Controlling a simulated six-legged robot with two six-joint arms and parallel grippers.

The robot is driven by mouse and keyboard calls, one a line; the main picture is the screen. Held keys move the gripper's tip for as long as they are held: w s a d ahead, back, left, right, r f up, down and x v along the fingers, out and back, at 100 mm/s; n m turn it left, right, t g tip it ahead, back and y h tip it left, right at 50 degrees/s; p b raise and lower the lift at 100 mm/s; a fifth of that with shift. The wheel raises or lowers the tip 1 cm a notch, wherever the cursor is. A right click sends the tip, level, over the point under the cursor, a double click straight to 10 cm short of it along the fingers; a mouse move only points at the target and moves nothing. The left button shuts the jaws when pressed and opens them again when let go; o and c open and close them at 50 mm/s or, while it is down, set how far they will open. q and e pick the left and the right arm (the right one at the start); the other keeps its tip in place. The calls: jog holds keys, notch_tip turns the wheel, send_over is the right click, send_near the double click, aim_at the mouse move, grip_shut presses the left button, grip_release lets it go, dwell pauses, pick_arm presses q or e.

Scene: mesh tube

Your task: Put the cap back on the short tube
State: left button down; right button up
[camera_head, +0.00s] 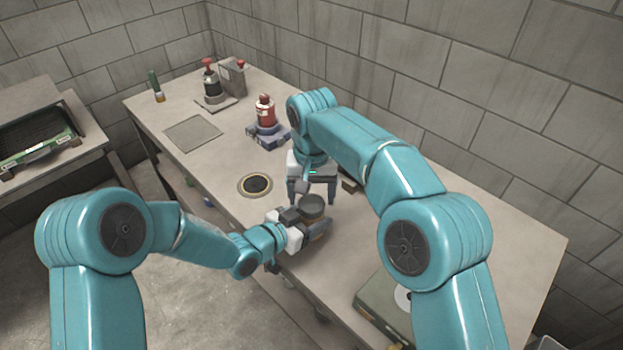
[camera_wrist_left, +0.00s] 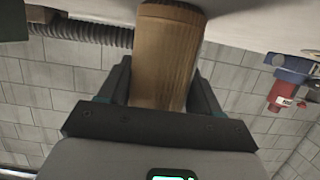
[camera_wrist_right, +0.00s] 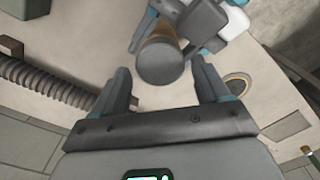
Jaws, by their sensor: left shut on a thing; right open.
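My left gripper (camera_head: 302,222) is shut on the brown short tube (camera_head: 321,236). In the left wrist view the tube (camera_wrist_left: 168,60) stands between the two fingers. The tube has a dark grey round top (camera_head: 312,201), which also shows in the right wrist view (camera_wrist_right: 160,62). Whether this top is a seated cap or the tube's own end I cannot tell. My right gripper (camera_head: 311,196) points down over the tube, with its fingers apart. In the right wrist view the round top lies between and beyond these fingers, with gaps at both sides. No separate loose cap is clear.
A dark round inset with a tan ring (camera_head: 256,185) lies left of the tube. A red bottle on a blue base (camera_head: 266,118) stands farther back. A ribbed hose (camera_wrist_right: 48,85) lies near the right gripper. A green box (camera_head: 382,306) sits at the front right.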

jog(key=shift+f, duration=1.1)
jog(key=c, duration=0.9)
jog(key=o, duration=1.2)
jog(key=shift+o, duration=0.2)
notch_tip(320, 180, up, 8)
jog(key=shift+f, duration=0.25)
